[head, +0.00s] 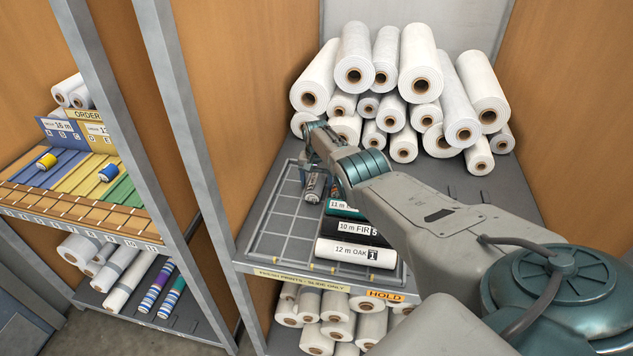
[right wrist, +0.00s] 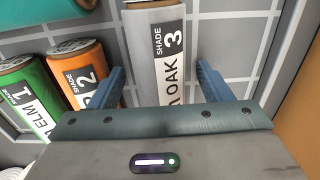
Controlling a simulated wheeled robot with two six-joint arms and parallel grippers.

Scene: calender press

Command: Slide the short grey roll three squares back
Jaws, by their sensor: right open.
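The short grey roll (head: 314,186) lies on the gridded tray (head: 266,232) on the shelf, partly hidden by my right arm in the head view. In the right wrist view the grey roll (right wrist: 170,62) carries a label reading OAK, shade 3. My right gripper (right wrist: 160,76) is open, with one finger on each side of this roll. Gaps show between the fingers and the roll. In the head view my right gripper (head: 314,142) is above the tray's far part, its fingertips not clear. My left gripper is not in view.
An orange roll (right wrist: 82,72) and a green roll (right wrist: 28,95) lie left of the grey one in the wrist view. A black roll (head: 352,230) and a white roll (head: 345,253) lie at the tray's front. White rolls (head: 355,72) are piled behind. The tray's left squares are bare.

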